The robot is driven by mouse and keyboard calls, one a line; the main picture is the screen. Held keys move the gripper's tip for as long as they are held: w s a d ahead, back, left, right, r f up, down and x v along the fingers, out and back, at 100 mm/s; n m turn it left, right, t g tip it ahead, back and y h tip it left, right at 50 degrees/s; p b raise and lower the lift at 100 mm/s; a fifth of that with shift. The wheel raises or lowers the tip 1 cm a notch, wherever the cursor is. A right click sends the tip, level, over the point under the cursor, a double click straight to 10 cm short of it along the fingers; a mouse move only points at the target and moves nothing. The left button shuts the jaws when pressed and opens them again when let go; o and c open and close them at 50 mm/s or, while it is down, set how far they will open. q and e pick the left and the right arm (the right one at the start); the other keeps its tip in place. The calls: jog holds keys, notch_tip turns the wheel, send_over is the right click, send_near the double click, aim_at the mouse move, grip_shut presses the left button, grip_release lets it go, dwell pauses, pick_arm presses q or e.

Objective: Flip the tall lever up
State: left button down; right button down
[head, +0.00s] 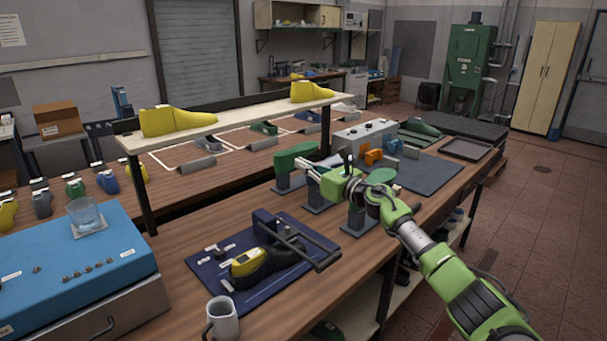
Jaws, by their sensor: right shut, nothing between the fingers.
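A pale grey control box (362,134) stands on the workbench behind my right gripper, with small knobs on its top. I cannot clearly make out a tall lever on it; a thin dark upright piece (348,160) shows just in front of the box, partly hidden by my arm. My right gripper (311,171) is shut and empty, pointing left over the bench, close to a green last on a stand (292,158). I cannot tell whether it touches that last. My left gripper is not in view.
A green-topped stand (358,215) is below my right arm. A navy mat (222,262) holds a yellow-and-black last (262,266) and a dark clamp with a long bar (300,240). A white mug (222,318) stands at the front. A raised shelf (235,122) carries yellow lasts.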

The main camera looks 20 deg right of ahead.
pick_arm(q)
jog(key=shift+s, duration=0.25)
pick_arm(e)
jog(key=shift+s+d+r, duration=0.15)
jog(key=shift+s, duration=0.1)
dwell(0.7)
